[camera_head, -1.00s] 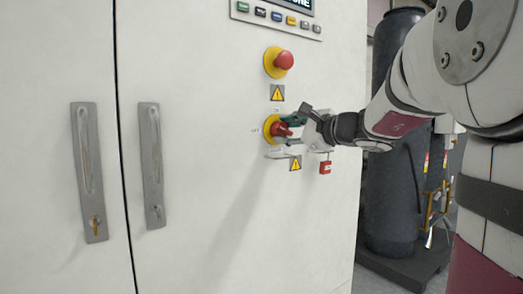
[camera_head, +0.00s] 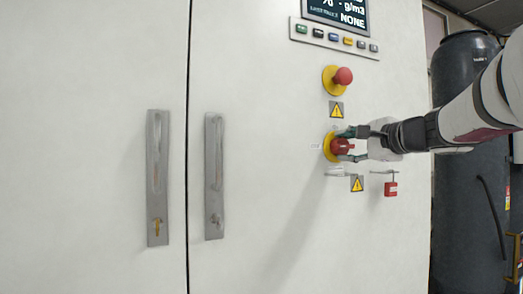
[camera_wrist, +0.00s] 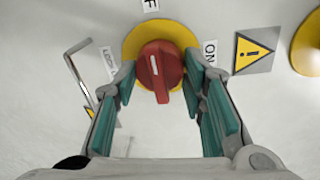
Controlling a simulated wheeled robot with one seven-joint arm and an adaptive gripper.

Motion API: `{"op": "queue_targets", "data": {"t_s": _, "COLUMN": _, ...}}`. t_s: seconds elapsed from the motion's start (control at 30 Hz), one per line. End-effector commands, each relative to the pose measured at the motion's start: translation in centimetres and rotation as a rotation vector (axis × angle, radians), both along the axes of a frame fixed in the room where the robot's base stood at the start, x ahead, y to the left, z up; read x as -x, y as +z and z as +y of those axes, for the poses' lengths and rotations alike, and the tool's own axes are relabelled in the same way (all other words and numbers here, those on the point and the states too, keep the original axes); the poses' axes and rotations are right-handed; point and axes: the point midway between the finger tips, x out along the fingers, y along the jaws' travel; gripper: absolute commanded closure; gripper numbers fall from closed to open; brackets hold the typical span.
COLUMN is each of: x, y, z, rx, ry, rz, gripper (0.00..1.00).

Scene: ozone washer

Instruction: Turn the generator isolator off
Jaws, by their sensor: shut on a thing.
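The isolator is a red rotary knob (camera_head: 341,146) on a round yellow plate on the white cabinet front, below a red mushroom button. In the wrist view the knob (camera_wrist: 161,72) fills the space between the fingertips, and its white line points up toward a label ending in "F". An "ON" label (camera_wrist: 210,52) is at its right. My gripper (camera_head: 350,144) reaches in from the right. Its green-padded fingers (camera_wrist: 160,75) are shut on the knob, one on each side. The fingers hide part of the yellow plate.
The red emergency button (camera_head: 342,77) is above the isolator, with a warning sign (camera_head: 336,110) between. A red padlock-like tag (camera_head: 391,189) hangs lower right. Cabinet door handles (camera_head: 214,177) are at left. A dark tank (camera_head: 461,170) stands right of the cabinet.

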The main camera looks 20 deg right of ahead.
Motion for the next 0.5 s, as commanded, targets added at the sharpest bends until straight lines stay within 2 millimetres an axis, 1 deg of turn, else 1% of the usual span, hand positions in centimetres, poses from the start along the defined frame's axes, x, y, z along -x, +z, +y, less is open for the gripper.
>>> {"op": "queue_targets", "data": {"t_s": 0.23, "x": -0.06, "y": -0.01, "z": 0.07, "rx": 0.002, "ry": 0.002, "rz": 0.001, "gripper": 0.9}}
{"op": "queue_targets", "data": {"t_s": 0.27, "x": -0.06, "y": -0.01, "z": 0.07, "rx": 0.002, "ry": 0.002, "rz": 0.001, "gripper": 0.6}}
{"op": "queue_targets", "data": {"t_s": 0.3, "x": -0.06, "y": -0.01, "z": 0.07, "rx": 0.002, "ry": 0.002, "rz": 0.001, "gripper": 0.51}}
{"op": "queue_targets", "data": {"t_s": 0.33, "x": -0.06, "y": -0.01, "z": 0.07, "rx": 0.002, "ry": 0.002, "rz": 0.001, "gripper": 0.44}}
{"op": "queue_targets", "data": {"t_s": 0.37, "x": -0.06, "y": -0.01, "z": 0.07, "rx": 0.002, "ry": 0.002, "rz": 0.001, "gripper": 0.42}}
{"op": "queue_targets", "data": {"t_s": 0.5, "x": -0.04, "y": 0.0, "z": 0.05, "rx": 0.001, "ry": 0.001, "rz": 0.001, "gripper": 0.42}}
